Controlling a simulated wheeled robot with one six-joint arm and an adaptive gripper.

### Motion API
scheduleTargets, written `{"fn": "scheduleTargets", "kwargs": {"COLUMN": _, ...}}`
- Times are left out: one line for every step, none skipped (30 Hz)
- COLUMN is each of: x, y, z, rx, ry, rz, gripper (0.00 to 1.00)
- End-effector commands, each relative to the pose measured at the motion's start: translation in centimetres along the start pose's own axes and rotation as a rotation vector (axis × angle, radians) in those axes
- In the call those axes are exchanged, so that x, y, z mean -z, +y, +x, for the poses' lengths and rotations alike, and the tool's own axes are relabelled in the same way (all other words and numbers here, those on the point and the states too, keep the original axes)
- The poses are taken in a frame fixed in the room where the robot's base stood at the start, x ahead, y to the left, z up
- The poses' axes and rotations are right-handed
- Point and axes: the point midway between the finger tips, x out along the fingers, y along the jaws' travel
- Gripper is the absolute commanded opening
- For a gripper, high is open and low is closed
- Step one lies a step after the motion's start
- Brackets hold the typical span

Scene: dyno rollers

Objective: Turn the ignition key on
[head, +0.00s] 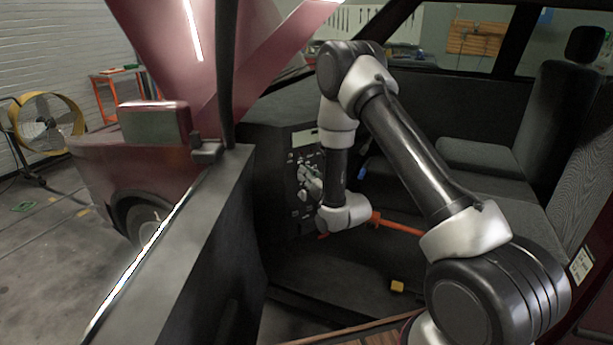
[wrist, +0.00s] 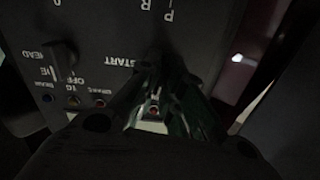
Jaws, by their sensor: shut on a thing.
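The dark control panel (head: 304,160) is on the car's dashboard, left of my arm in the head view. In the wrist view the panel (wrist: 105,40) fills the upper left, with its labels upside down, among them START and OFF. My gripper (wrist: 158,85) reaches to the panel beside the START label, its fingers closed together in shadow. It is shut on the ignition key, which is mostly hidden between the dark fingers. The key's angle cannot be told. In the head view my gripper (head: 314,184) is small against the panel.
A dark switch knob (wrist: 62,50) and small coloured lights (wrist: 73,99) sit on the panel beside my gripper. The open car door (head: 185,245) stands at the left. The seats (head: 490,165) are at the right. A small yellow block (head: 397,287) lies on the car floor.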

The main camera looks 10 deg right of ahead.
Motion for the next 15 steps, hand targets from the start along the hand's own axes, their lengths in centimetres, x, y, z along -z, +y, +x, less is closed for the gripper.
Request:
{"fn": "scheduleTargets", "kwargs": {"x": 0.01, "y": 0.03, "z": 0.0, "rx": 0.0, "ry": 0.0, "rz": 0.034, "gripper": 0.0}}
{"fn": "scheduleTargets", "kwargs": {"x": 0.01, "y": 0.05, "z": 0.0, "rx": 0.0, "ry": 0.0, "rz": 0.059, "gripper": 0.0}}
{"fn": "scheduleTargets", "kwargs": {"x": 0.0, "y": 0.07, "z": 0.0, "rx": 0.0, "ry": 0.0, "rz": 0.093, "gripper": 0.0}}
{"fn": "scheduleTargets", "kwargs": {"x": 0.0, "y": 0.09, "z": 0.0, "rx": 0.0, "ry": 0.0, "rz": 0.119, "gripper": 0.0}}
{"fn": "scheduleTargets", "kwargs": {"x": 0.0, "y": 0.1, "z": 0.0, "rx": 0.0, "ry": 0.0, "rz": 0.145, "gripper": 0.0}}
{"fn": "scheduleTargets", "kwargs": {"x": 0.0, "y": 0.12, "z": 0.0, "rx": 0.0, "ry": 0.0, "rz": 0.18, "gripper": 0.0}}
{"fn": "scheduleTargets", "kwargs": {"x": 0.0, "y": 0.14, "z": 0.0, "rx": 0.0, "ry": 0.0, "rz": 0.205, "gripper": 0.0}}
{"fn": "scheduleTargets", "kwargs": {"x": -0.01, "y": 0.16, "z": 0.0, "rx": 0.0, "ry": 0.0, "rz": 0.231, "gripper": 0.0}}
{"fn": "scheduleTargets", "kwargs": {"x": -0.01, "y": 0.18, "z": 0.0, "rx": 0.0, "ry": 0.0, "rz": 0.265, "gripper": 0.0}}
{"fn": "scheduleTargets", "kwargs": {"x": -0.01, "y": 0.2, "z": 0.0, "rx": 0.0, "ry": 0.0, "rz": 0.289, "gripper": 0.0}}
{"fn": "scheduleTargets", "kwargs": {"x": -0.02, "y": 0.21, "z": 0.0, "rx": 0.0, "ry": 0.0, "rz": 0.314, "gripper": 0.0}}
{"fn": "scheduleTargets", "kwargs": {"x": -0.02, "y": 0.23, "z": 0.0, "rx": 0.0, "ry": 0.001, "rz": 0.346, "gripper": 0.0}}
{"fn": "scheduleTargets", "kwargs": {"x": -0.02, "y": 0.24, "z": 0.0, "rx": 0.0, "ry": 0.001, "rz": 0.37, "gripper": 0.0}}
{"fn": "scheduleTargets", "kwargs": {"x": -0.03, "y": 0.26, "z": 0.0, "rx": -0.001, "ry": 0.001, "rz": 0.391, "gripper": 0.0}}
{"fn": "scheduleTargets", "kwargs": {"x": -0.03, "y": 0.28, "z": 0.0, "rx": -0.001, "ry": 0.001, "rz": 0.42, "gripper": 0.0}}
